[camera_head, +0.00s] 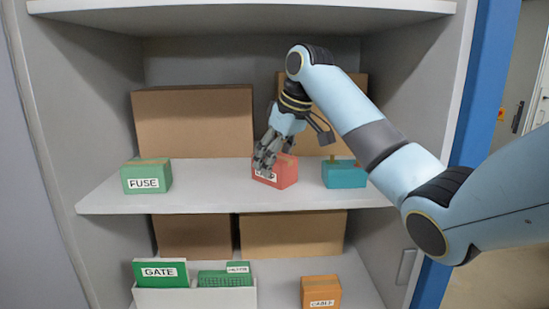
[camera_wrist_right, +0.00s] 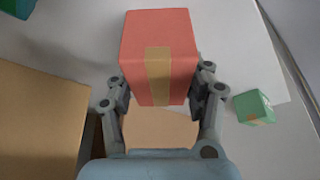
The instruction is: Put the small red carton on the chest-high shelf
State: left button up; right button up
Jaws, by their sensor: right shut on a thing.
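The small red carton (camera_head: 283,172) is at the middle of the chest-high shelf (camera_head: 220,192), upright at shelf level; whether its base touches the board is hard to tell. Its front label is partly covered by my fingers. My right gripper (camera_head: 267,160) comes down from above and is shut on the carton. In the right wrist view the carton (camera_wrist_right: 158,45), with a tan tape strip, sits between the two fingers of the right gripper (camera_wrist_right: 160,95). My left gripper is not in view.
Large cardboard boxes (camera_head: 190,120) stand behind. A shelf above (camera_head: 240,8) overhangs.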

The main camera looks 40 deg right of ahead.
aim_at(278, 156)
jog(key=o, duration=1.2)
jog(key=shift+s+d+r, duration=0.1)
jog(key=shift+r, duration=0.25)
jog(key=b+v, duration=0.1)
jog(key=v, duration=0.1)
jog(key=b+v, duration=0.1)
jog(key=v, duration=0.1)
jog(key=shift+s+d+r, duration=0.2)
jog(key=shift+s, duration=0.2)
jog(key=s+b, duration=0.1)
jog(key=s, duration=0.2)
jog(key=s+d+b, duration=0.1)
jog(key=s, duration=0.2)
jog(key=s+d+b, duration=0.1)
jog(key=s, duration=0.2)
jog(key=shift+s+d, duration=0.25)
jog(key=shift+s, duration=0.9)
